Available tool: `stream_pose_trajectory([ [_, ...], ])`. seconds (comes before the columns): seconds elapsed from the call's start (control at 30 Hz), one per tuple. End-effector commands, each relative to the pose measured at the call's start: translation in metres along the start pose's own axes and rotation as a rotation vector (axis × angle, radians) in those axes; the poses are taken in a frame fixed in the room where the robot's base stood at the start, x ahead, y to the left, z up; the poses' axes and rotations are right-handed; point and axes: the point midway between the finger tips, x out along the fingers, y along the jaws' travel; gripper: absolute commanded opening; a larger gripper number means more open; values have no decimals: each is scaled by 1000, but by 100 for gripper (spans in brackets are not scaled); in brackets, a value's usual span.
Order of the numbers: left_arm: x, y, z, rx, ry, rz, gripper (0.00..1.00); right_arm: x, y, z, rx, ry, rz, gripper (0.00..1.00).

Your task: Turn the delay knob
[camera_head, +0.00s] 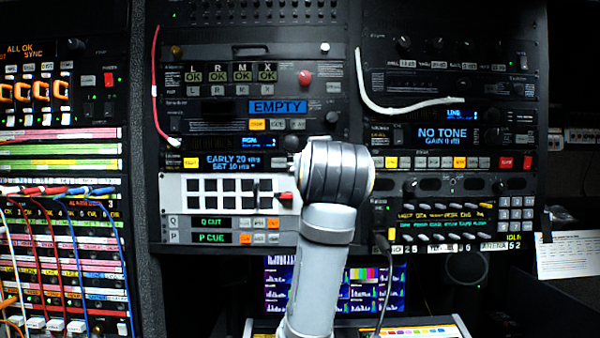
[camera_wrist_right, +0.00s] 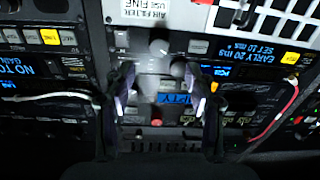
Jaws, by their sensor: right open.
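The delay panel's display (camera_head: 233,162) reads "EARLY 20 ms, SET 10 ms" in the head view. It also shows at the upper right of the right wrist view (camera_wrist_right: 272,35). A round grey knob (camera_wrist_right: 158,47) is ahead of my right gripper (camera_wrist_right: 162,103) in the wrist view, with a second knob (camera_wrist_right: 178,69) close by. I cannot tell for certain which is the delay knob. The right gripper's two fingers are apart, with nothing between them. In the head view my right wrist hides the gripper and the panel behind it. My left gripper is not seen.
A white button panel (camera_head: 175,207) lies below the display, with a red-tipped part (camera_head: 285,196) beside my wrist. A blue "EMPTY" display (camera_head: 277,107) and a red knob (camera_head: 305,78) are above. A red cable (camera_head: 155,100) and a white cable (camera_head: 410,108) hang across the racks.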

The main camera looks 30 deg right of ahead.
Motion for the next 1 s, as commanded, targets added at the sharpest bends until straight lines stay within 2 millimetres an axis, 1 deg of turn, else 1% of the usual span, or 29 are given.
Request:
stream_pose_trajectory([
  [0.03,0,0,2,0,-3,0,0,-4,3,-6,9,8,3,55],
  [0.1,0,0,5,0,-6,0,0,-6,5,-8,12,11,5,55],
  [0.23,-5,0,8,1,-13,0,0,0,5,-9,9,10,7,55],
  [0.37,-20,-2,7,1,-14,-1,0,22,6,-12,5,7,10,55],
  [0.5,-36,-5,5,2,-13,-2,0,54,6,-13,5,6,9,55],
  [0.6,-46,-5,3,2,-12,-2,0,73,6,-12,5,7,7,55],
  [0.7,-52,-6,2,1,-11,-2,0,88,5,-12,7,8,6,55],
  [0.83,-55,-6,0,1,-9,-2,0,98,5,-10,9,10,5,55],
  [1.0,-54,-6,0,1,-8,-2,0,100,4,-8,10,11,3,55],
])
